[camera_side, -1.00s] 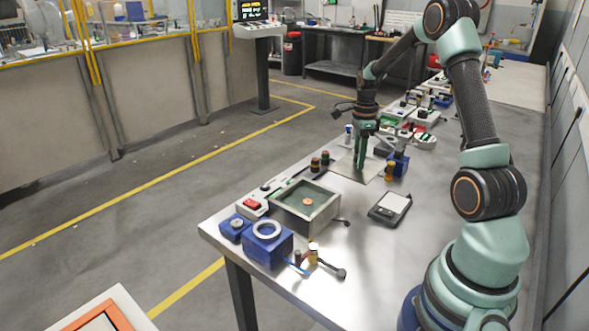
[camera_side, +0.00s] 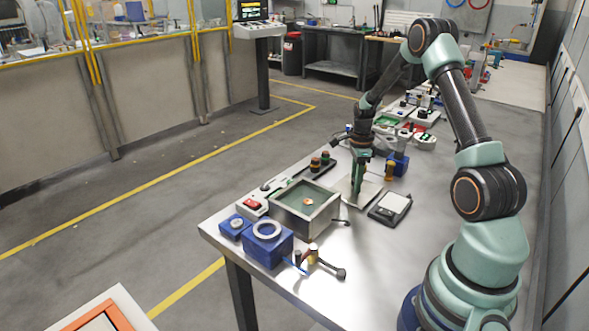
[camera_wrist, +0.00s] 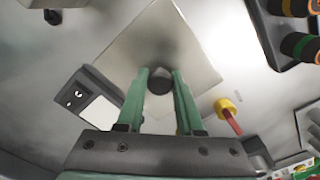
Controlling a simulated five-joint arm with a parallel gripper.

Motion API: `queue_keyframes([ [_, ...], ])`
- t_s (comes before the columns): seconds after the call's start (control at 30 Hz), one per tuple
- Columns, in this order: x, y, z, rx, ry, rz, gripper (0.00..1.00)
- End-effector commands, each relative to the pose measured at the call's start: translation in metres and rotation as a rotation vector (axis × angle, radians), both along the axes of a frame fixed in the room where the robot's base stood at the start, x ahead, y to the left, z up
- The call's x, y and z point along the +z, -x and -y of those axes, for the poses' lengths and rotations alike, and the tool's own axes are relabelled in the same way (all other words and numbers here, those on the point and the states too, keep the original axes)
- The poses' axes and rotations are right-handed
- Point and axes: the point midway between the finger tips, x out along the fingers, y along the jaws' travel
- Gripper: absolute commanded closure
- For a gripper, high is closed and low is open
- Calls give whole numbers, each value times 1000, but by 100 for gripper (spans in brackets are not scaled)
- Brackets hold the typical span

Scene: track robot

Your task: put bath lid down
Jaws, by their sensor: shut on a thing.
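The bath lid (camera_side: 369,191) is a thin, pale square plate with a dark round knob. My gripper (camera_side: 357,191) points down and is shut on the knob. In the wrist view the fingertips (camera_wrist: 160,82) sit on either side of the knob, with the lid (camera_wrist: 165,35) spread out around it. The lid is low over the table, beyond and to the right of the bath; I cannot tell if it touches the table. The bath (camera_side: 290,216) is an open square metal box with green inside and a small orange thing in it.
A flat scale (camera_side: 390,207) lies right of the lid. A yellow-topped object (camera_side: 389,171) and a blue block (camera_side: 399,163) stand behind it. A dark holder (camera_side: 319,168) with bottles is behind the bath. A blue block with a white ring (camera_side: 267,247) stands in front.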

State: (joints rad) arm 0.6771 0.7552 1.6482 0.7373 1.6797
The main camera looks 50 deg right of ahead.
Motion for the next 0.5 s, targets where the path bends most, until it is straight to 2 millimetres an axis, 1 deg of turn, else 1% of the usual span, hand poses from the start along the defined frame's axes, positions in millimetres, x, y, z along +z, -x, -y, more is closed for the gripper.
queue_keyframes([
  [0.03, -2, 0, 0, 0, 0, 0, 100],
  [0.07, -2, 0, 0, 0, 0, 0, 60],
  [0.1, -2, 0, 0, 0, 0, 0, 45],
  [0.13, -2, 0, 0, 0, 0, 0, 34],
  [0.5, 1, 0, 0, 0, 1, 1, 34],
])
